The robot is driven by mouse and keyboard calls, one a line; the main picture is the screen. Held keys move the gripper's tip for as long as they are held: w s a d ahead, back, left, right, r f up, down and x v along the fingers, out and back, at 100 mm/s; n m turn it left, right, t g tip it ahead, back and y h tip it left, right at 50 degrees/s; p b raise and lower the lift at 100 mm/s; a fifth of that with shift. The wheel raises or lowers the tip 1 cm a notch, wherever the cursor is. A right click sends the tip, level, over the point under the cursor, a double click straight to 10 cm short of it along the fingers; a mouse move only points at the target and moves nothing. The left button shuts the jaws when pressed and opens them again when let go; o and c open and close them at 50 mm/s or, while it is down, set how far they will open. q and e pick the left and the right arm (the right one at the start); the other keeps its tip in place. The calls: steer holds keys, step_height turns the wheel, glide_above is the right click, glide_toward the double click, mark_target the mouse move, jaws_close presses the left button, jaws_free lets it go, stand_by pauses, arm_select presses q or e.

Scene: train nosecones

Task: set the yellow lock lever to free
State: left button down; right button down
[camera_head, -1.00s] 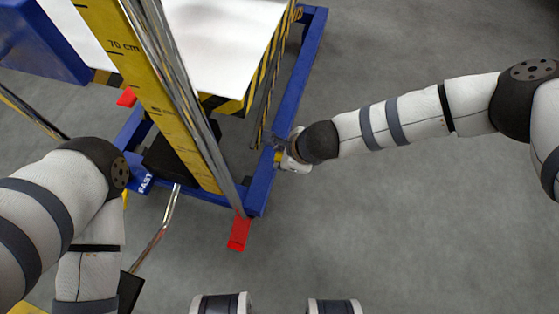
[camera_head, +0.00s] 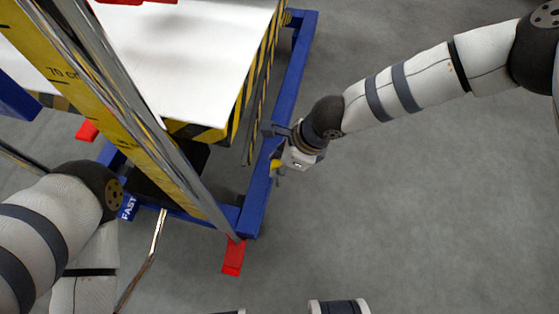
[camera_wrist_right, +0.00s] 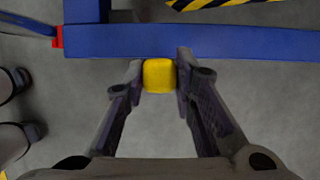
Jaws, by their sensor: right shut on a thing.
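The yellow lock lever (camera_head: 276,164) sits at the outer side of the blue base rail of a lift trolley. In the right wrist view its blocky yellow end (camera_wrist_right: 159,77) shows between my fingers, just in front of the rail. My right gripper (camera_head: 280,167) reaches it from the right and is shut on it; both fingers (camera_wrist_right: 159,70) touch its sides. The lever's pivot and any position marking are hidden or too small to read. My left arm comes in at the lower left; its gripper is out of view.
The blue rail (camera_head: 285,95) runs along the trolley's right side. A yellow mast with a scale (camera_head: 105,115) and a white platform (camera_head: 190,55) with striped edges stand at the left. A red foot piece (camera_head: 233,257) juts out below. The grey floor at right is clear.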

steer(key=c, duration=1.3)
jaws_free()
steer(key=shift+w, duration=0.1)
steer(key=v, duration=1.2)
